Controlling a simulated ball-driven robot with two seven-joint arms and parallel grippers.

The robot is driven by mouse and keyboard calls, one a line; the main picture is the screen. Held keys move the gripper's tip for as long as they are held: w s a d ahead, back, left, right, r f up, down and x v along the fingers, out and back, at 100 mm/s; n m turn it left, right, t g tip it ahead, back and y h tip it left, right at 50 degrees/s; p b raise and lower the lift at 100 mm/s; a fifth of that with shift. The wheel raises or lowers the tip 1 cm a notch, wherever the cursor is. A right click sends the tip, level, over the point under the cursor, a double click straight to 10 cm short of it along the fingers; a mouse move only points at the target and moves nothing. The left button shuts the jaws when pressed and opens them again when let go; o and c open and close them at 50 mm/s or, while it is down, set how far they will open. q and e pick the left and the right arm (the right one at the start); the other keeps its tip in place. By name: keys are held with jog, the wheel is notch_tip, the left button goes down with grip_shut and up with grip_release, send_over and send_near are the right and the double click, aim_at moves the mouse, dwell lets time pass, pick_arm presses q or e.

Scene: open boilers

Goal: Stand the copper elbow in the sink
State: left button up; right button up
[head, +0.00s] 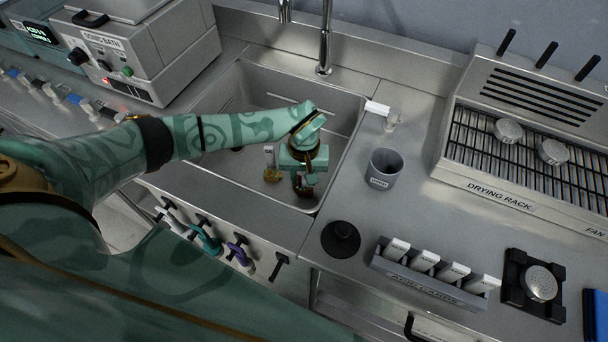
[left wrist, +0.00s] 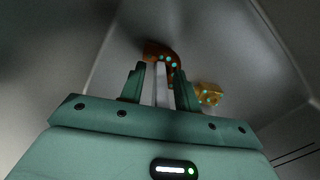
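My left gripper (head: 304,182) reaches down into the steel sink (head: 225,160). The copper elbow (head: 303,188) is just below it, partly hidden by the gripper. In the left wrist view the elbow (left wrist: 167,56) is a brown bent pipe with pale green dots, at the fingertips. The left fingers (left wrist: 160,75) stand apart, with a pale strip showing between them. Whether they touch the elbow cannot be told. My right gripper is not in view.
A brass fitting (head: 272,175) with a white tag lies in the sink left of the gripper; it also shows in the left wrist view (left wrist: 208,94). The tap (head: 325,40) rises behind the sink. A grey cup (head: 383,168) and a black stopper (head: 341,238) stand right of it.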

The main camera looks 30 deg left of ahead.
pick_arm(q)
jog(key=shift+r, duration=0.1)
jog(key=r+p, duration=0.1)
jog(key=r, duration=0.5)
jog(key=r+p, duration=0.2)
jog(key=r, duration=0.4)
jog(key=shift+w+a, duration=0.1)
jog(key=shift+w, duration=0.1)
dwell(0.8)
